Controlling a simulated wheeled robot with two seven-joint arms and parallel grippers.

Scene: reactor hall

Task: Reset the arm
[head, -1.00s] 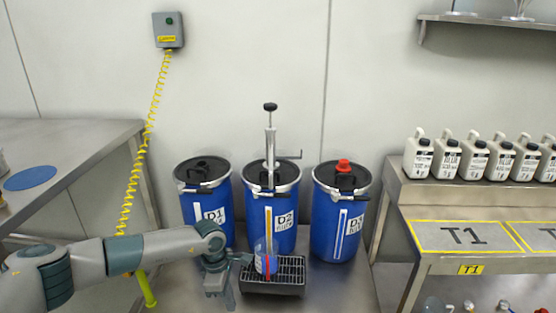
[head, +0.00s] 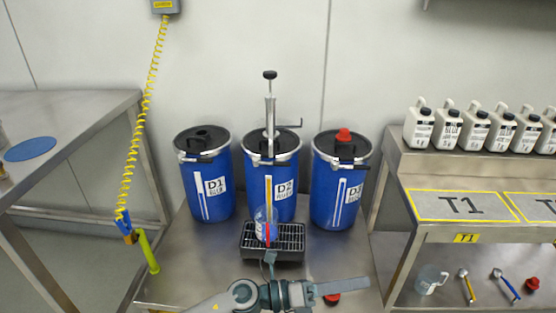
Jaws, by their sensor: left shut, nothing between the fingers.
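My left gripper (head: 366,283) is low in the picture, at the front of the steel bench (head: 195,272). It points to the right, is shut and holds nothing. It is in front of the black drip tray (head: 259,254) and apart from the clear beaker (head: 262,225) on the tray's grille. Part of a red cap (head: 332,298) shows just below the gripper's fingers. My right gripper is not in view.
Blue drums D1 (head: 206,178), D2 (head: 284,208) and D3 (head: 325,190) stand behind the tray. A hand pump (head: 270,110) rises from D2. Several white bottles (head: 447,130) line the right shelf. A yellow coiled cable (head: 143,130) hangs left.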

